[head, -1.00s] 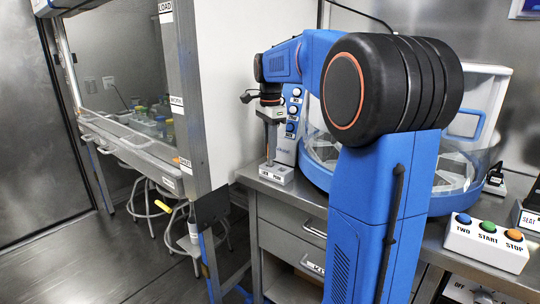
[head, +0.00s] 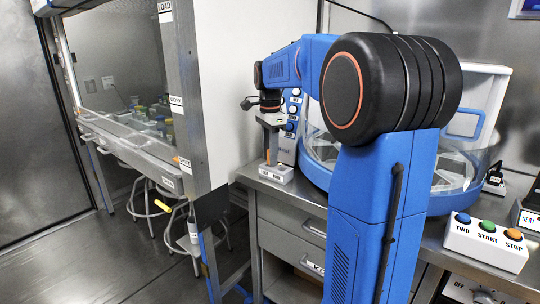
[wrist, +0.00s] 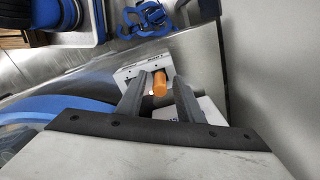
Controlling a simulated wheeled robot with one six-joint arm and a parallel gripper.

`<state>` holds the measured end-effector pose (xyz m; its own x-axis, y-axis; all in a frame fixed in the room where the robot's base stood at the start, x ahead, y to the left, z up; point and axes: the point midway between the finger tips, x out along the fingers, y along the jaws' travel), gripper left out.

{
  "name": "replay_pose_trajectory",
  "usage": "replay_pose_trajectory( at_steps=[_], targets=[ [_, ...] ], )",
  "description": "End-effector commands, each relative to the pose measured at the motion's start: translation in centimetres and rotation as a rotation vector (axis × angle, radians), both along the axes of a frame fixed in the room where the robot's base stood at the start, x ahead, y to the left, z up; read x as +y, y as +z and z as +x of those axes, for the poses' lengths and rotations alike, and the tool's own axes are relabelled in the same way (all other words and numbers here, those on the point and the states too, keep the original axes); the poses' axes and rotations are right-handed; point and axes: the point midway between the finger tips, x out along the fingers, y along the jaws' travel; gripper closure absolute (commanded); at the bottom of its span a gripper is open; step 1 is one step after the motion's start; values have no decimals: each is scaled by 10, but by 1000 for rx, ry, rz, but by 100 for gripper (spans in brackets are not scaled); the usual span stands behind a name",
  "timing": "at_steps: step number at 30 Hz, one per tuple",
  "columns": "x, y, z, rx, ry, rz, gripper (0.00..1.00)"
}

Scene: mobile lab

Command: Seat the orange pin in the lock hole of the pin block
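The orange pin (wrist: 160,84) stands between the two fingers of my gripper (wrist: 161,76) in the wrist view. The fingers are apart, with a small gap at the right of the pin, so the gripper looks open around it. In the head view my gripper (head: 272,148) points down over the white pin block (head: 276,174) at the left end of the bench. The pin (head: 267,156) shows there as a thin orange-brown strip. The block (wrist: 132,73) lies partly behind the fingers in the wrist view. The lock hole and the pin's foot are hidden.
A clear-walled round machine with a blue base (head: 316,172) stands right of the block. A button box (head: 487,242) sits at the bench's front right. The fume hood (head: 190,100) is to the left, with a floor gap between.

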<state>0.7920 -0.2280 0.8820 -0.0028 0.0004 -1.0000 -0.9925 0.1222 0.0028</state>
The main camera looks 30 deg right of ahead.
Motion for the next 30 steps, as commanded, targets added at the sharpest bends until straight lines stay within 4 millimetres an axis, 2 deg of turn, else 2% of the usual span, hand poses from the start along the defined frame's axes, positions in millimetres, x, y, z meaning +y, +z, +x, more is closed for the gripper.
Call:
replay_pose_trajectory(
  at_steps=[5,18,24,30],
  targets=[
    [0,20,1,-3,0,-1,66],
    [0,100,1,-3,0,0,66],
    [0,117,1,0,0,0,66],
    [0,121,0,0,0,0,66]
  ],
)
